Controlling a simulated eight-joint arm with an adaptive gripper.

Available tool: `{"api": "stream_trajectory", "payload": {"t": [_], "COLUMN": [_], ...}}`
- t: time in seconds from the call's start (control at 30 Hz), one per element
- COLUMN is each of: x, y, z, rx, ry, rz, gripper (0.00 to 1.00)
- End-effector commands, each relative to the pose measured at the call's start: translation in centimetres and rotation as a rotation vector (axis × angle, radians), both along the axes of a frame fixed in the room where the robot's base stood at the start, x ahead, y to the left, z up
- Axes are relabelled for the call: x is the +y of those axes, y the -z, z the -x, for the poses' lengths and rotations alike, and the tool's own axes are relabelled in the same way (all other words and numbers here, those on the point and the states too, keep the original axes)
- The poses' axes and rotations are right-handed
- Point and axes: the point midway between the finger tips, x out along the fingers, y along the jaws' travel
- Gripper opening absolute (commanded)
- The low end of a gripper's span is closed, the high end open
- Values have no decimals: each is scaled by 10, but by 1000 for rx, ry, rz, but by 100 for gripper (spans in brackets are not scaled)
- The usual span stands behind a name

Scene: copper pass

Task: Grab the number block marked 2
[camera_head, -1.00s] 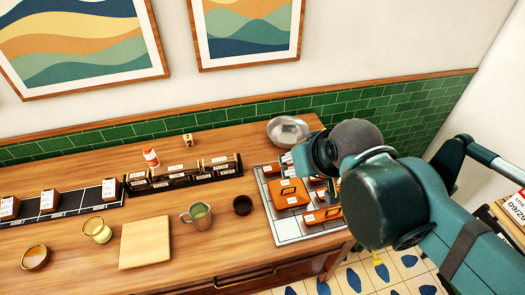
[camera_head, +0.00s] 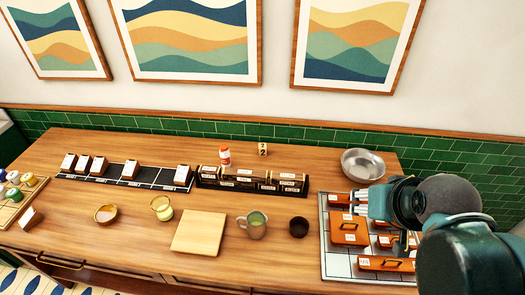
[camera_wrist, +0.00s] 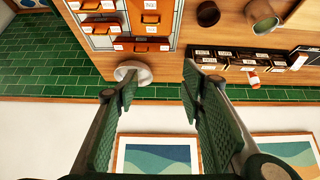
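The number block (camera_head: 262,149) is a small cream block with dark marks; a 2 shows on its lower part. It stands upright at the back of the wooden counter near the green tile wall, behind the dark organizer and right of a red-and-white bottle in the head view. My gripper (camera_head: 364,203) is over the tray of orange boxes at the right, well apart from the block. In the wrist view my gripper (camera_wrist: 160,82) has its two green fingers spread wide with nothing between them. I cannot make out the block surely in the wrist view.
The dark organizer (camera_head: 250,182) and the bottle (camera_head: 225,156) stand close to the block. The tray (camera_head: 337,265) holds several orange boxes. A mug (camera_head: 256,226) and dark cup (camera_head: 298,227) stand in front.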

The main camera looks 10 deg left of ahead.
Motion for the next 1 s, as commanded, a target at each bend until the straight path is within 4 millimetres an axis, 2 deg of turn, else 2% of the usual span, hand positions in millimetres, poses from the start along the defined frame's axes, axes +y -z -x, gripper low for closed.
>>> {"api": "stream_trajectory", "payload": {"t": [0.63, 0.87, 1.0], "x": [2, 6, 11], "y": [-4, -16, -25], "z": [-5, -25, -43], "rx": [7, 35, 60], "ry": [-15, -73, -126], "rz": [11, 51, 89], "gripper": [41, 41, 41]}}
